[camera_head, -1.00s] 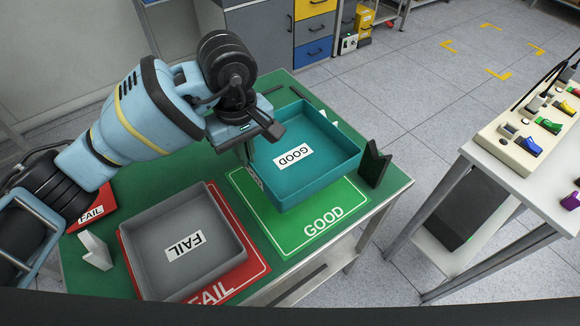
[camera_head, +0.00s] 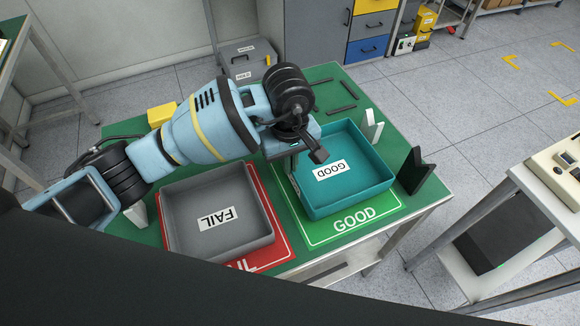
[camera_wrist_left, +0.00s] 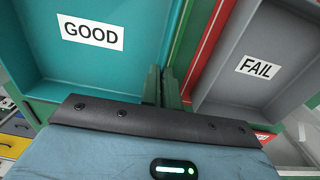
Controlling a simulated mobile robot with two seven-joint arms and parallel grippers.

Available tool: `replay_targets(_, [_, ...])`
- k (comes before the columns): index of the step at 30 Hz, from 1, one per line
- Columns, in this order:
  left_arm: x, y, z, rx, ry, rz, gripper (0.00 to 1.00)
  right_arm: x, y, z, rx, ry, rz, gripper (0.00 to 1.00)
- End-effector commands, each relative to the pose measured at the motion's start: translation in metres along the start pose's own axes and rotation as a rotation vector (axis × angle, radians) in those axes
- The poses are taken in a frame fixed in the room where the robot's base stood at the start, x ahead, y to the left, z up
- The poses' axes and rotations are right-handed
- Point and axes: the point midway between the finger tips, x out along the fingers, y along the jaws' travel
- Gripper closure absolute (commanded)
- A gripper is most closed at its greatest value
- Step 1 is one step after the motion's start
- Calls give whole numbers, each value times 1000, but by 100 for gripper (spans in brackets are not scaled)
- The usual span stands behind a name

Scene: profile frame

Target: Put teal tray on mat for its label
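The teal tray (camera_head: 345,185) with a GOOD label lies over the green GOOD mat (camera_head: 352,222). A strip of the mat and its printed word show at the near side; I cannot tell whether the tray touches it. My left gripper (camera_head: 297,165) is at the tray's left wall, fingers pointing down. In the left wrist view its fingers (camera_wrist_left: 163,88) are close together on the wall of the teal tray (camera_wrist_left: 95,65). The grey FAIL tray (camera_head: 215,215) sits on the red FAIL mat (camera_head: 283,250), left of the teal tray. My right gripper is not in view.
A black upright bracket (camera_head: 413,172) stands close to the teal tray's right side, and a white bracket (camera_head: 373,126) behind it. Another white bracket (camera_head: 138,214) stands left of the grey tray. A yellow box (camera_head: 161,114) is at the table's back left.

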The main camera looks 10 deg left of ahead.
Motion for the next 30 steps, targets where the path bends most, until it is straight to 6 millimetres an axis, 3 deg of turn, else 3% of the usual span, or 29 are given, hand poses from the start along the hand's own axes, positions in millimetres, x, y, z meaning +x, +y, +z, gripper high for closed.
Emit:
replay_targets(5, [22, 0, 0, 0, 0, 2, 100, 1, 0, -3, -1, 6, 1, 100])
replay_targets(17, [27, 0, 0, 1, 1, 3, 100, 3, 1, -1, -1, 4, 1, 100])
replay_targets(22, [26, 0, 0, 0, 1, 1, 76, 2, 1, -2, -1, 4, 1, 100])
replay_targets(30, [26, 0, 0, 1, 1, 0, 75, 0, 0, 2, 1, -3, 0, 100])
